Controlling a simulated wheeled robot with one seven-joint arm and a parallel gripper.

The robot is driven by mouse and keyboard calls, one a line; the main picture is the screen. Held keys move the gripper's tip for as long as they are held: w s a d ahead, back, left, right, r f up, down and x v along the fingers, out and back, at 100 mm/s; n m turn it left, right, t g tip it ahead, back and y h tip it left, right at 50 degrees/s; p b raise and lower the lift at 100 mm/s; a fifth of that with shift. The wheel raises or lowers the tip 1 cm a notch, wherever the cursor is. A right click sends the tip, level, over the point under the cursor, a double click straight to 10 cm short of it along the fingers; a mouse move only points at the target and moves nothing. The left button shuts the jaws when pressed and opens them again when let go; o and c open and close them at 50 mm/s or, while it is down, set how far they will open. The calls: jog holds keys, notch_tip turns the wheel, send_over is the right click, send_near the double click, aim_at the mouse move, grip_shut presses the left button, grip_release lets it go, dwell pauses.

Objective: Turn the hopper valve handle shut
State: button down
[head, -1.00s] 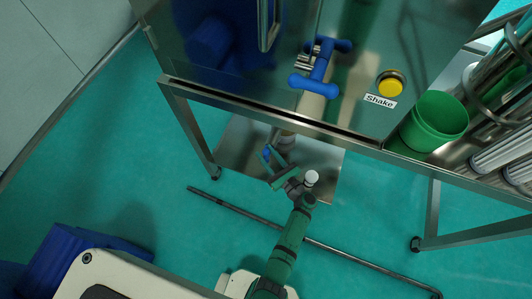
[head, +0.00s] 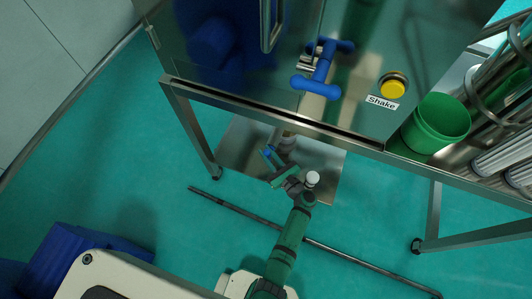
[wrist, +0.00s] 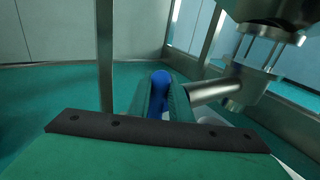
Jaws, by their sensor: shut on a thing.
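The hopper valve handle (wrist: 162,78) is blue and sits between the two green fingers of my gripper (wrist: 166,100) in the wrist view. A metal stem (wrist: 213,89) runs from beside it to the steel outlet on the right. In the head view my gripper (head: 276,165) is low, under the steel frame, and shut on the handle. A bit of blue (head: 268,153) shows by the fingers there. Most of the handle is hidden by the fingers, and I cannot tell its exact turn angle.
A blue T-shaped handle (head: 320,78) and a yellow Shake button (head: 393,89) are on the steel front above. A green bucket (head: 438,125) stands at the right. Frame legs (head: 190,130) and a floor bar (head: 345,255) lie around my arm.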

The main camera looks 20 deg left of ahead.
jog(key=n+h, duration=0.1)
jog(key=a+g+h, duration=0.1)
jog(key=shift+s+f+n+h, duration=0.1)
jog(key=shift+s+n+h, duration=0.05)
jog(key=shift+n+h, duration=0.2)
jog(key=shift+a+f+n+g+h, duration=0.4)
jog(key=shift+n+h, duration=0.4)
jog(key=shift+h, duration=1.1)
jog(key=shift+a+f+n+g+h, duration=0.35)
jog(key=shift+f+n+h, duration=0.3)
jog(key=shift+h, duration=1.3)
jog(key=shift+a+f+n+g+h, duration=0.3)
jog(key=shift+n+h, duration=0.6)
jog(key=shift+h, duration=1)
jog(key=shift+d+f, duration=0.1)
jog(key=shift+w, duration=0.25)
